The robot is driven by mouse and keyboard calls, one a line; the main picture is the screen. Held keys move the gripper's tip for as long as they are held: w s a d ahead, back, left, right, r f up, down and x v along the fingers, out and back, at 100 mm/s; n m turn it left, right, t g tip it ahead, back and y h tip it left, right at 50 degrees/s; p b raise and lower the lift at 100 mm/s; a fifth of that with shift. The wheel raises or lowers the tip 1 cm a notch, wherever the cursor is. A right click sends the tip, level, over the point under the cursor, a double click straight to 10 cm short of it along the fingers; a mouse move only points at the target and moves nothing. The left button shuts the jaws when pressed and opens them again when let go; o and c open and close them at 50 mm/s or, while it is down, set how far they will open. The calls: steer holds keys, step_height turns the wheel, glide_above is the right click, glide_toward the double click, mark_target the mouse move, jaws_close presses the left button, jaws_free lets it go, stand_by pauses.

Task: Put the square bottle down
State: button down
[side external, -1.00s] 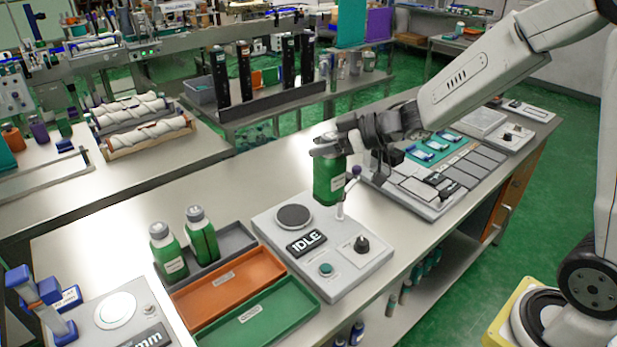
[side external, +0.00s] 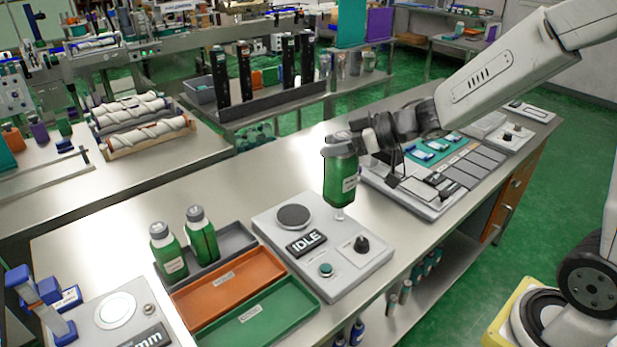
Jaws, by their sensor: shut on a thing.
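My gripper (side external: 343,146) is shut on a green square bottle (side external: 341,181) with a white label. It grips the bottle near its top and holds it upright. The bottle hangs above the bench, over the right back edge of the white machine with the IDLE display (side external: 306,243). A small pale piece shows just below the bottle's base. The gripper's fingers partly hide the bottle's neck and cap.
Two green bottles with grey caps (side external: 170,253) (side external: 202,236) stand at the grey tray (side external: 237,239). An orange tray (side external: 228,281) and a green tray (side external: 262,316) lie in front, both empty. A panel with grey pads (side external: 420,192) is to the right. Bench behind the machine is clear.

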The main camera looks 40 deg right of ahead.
steer(key=s+a+f+n+g+y, duration=0.1)
steer(key=a+f, duration=0.3)
steer(key=a, duration=0.4)
steer(key=s+a+f+n+g+y, duration=0.2)
steer(key=s+a+f+n+g, duration=0.1)
steer(key=a, duration=0.6)
steer(key=shift+s+f+n+y, duration=0.25)
steer(key=shift+f+n+y, duration=0.05)
steer(key=shift+f, duration=0.45)
steer(key=shift+a+f, duration=0.1)
steer(key=shift+f, duration=2.25)
steer(key=shift+f, duration=1.75)
